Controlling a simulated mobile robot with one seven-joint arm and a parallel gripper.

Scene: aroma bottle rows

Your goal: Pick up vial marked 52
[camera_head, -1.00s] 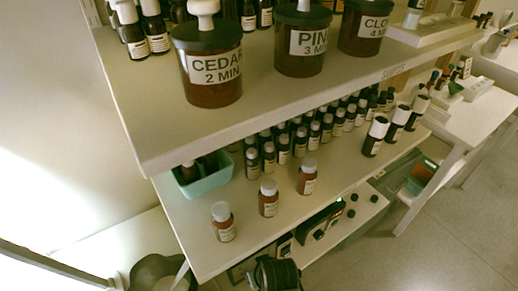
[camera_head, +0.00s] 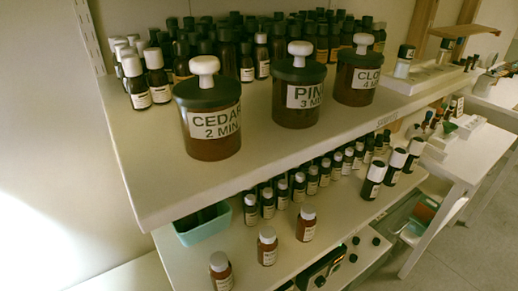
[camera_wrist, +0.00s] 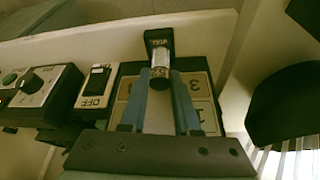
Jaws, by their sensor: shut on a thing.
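The vial is above a dark box with a pale numbered panel (camera_wrist: 198,88); I cannot tell how high. Neither the vial nor my gripper shows in the head view.
A switch marked OFF (camera_wrist: 97,86) and a dial box (camera_wrist: 42,86) stand left of the numbered panel. In the head view, big jars such as Cedar (camera_head: 210,122) stand on the upper shelf (camera_head: 150,180); amber bottles (camera_head: 267,246) and a green bin (camera_head: 203,226) are below.

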